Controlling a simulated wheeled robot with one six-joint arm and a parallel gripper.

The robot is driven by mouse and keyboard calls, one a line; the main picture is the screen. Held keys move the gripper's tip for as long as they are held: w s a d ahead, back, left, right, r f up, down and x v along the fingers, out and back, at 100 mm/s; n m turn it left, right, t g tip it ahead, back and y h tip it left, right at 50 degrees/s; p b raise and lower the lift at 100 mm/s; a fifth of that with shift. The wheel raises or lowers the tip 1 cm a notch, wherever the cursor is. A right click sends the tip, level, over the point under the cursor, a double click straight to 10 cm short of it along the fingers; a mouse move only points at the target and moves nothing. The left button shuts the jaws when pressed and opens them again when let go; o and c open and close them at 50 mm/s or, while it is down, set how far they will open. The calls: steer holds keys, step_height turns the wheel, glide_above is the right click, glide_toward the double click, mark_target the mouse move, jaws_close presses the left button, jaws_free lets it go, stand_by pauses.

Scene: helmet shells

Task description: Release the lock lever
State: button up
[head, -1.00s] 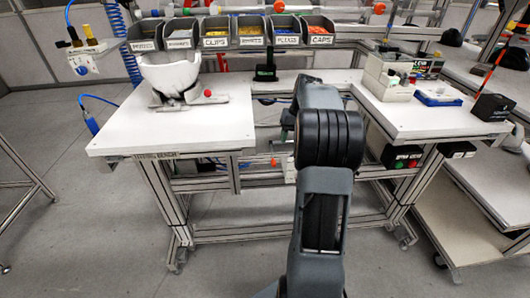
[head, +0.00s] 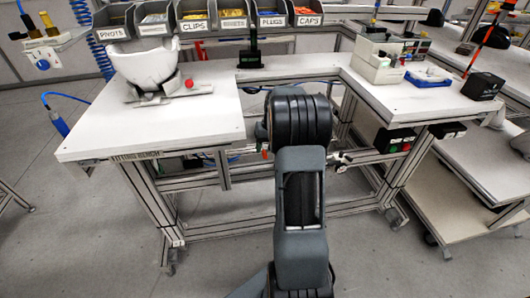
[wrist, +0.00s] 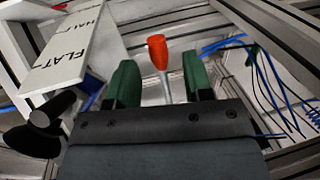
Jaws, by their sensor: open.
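An orange-red lever handle (wrist: 157,52) on a thin metal stem stands upright in the wrist view, apparently the lock lever. My gripper (wrist: 160,78) is open, with one green finger on each side of the lever. The stem shows in the gap, and I see no finger closed on it. In the head view a small orange piece (head: 264,153), perhaps the same handle, shows under the bench just left of my arm. My arm hides the gripper there.
The white fitting bench (head: 190,128) carries a white helmet shell (head: 146,64) on a fixture with a red knob (head: 189,83). Metal frame rails and blue cables (wrist: 262,75) lie close around the gripper.

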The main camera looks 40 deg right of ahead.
steer(key=shift+a+f, duration=0.15)
steer(key=shift+f, duration=0.8)
jaws_close()
